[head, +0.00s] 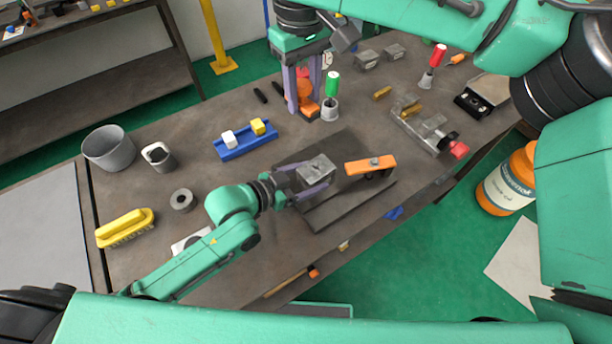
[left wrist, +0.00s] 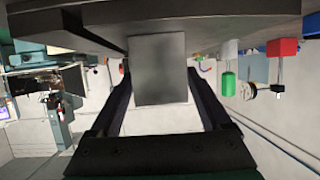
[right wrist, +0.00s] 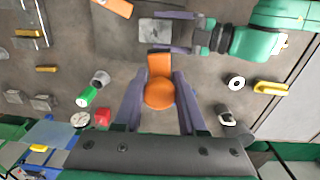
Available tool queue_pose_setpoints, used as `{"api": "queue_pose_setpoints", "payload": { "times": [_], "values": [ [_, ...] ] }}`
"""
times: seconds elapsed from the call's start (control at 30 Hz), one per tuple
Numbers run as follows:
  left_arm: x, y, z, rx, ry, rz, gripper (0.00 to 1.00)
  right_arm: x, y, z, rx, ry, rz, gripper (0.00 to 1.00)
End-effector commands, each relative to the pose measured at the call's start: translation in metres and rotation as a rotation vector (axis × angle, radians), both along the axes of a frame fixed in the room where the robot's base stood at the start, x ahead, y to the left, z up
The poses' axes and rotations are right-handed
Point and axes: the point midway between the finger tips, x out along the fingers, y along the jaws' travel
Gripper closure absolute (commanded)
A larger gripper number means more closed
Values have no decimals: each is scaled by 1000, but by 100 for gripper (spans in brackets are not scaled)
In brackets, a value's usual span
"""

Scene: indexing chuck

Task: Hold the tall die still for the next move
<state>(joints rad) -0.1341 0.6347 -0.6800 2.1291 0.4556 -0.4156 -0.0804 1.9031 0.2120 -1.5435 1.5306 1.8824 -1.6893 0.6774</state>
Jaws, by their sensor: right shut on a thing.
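A grey metal block (head: 318,165), which I take to be the tall die, stands on a dark plate (head: 345,207) near the middle of the bench. My left gripper (head: 323,175) has its two fingers on either side of it. In the left wrist view the block (left wrist: 160,70) stands between the fingers, with narrow gaps showing, so the gripper looks open around it. My right gripper (head: 303,108) points down farther back and is shut on an orange piece with a round end (right wrist: 159,93). The block also shows in the right wrist view (right wrist: 158,30).
An orange bar (head: 370,165) lies right of the block. A blue holder (head: 243,147) with white and yellow cubes, a grey cup (head: 108,150) and a yellow brush (head: 125,228) are on the left. A green-handled tool in a holder (head: 331,95) is beside my right gripper. A metal vise (head: 425,125) is at right.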

Motion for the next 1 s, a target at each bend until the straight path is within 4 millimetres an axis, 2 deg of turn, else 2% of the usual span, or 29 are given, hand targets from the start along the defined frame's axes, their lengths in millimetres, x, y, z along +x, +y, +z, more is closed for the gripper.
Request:
{"api": "queue_pose_setpoints", "payload": {
  "times": [0.03,0.1,0.17,0.2,0.27,0.3,0.43,0.47,1.0],
  "values": [
    [0,0,0,0,0,0,42,0,0,0,0,0,0,100],
    [0,0,0,0,0,0,69,0,0,0,0,0,0,100],
    [0,0,0,0,0,0,92,0,0,0,0,0,0,100],
    [0,0,0,0,0,0,100,0,0,0,0,0,0,100],
    [0,0,0,0,0,0,100,0,0,0,0,0,0,100],
    [0,0,0,0,0,0,43,0,0,0,0,0,0,100],
    [0,0,0,0,0,0,93,0,0,0,0,0,0,100],
    [0,0,0,0,0,0,98,0,0,0,0,0,0,100],
    [0,0,-2,1,2,0,98,0,0,0,0,0,0,100]
  ]
}}
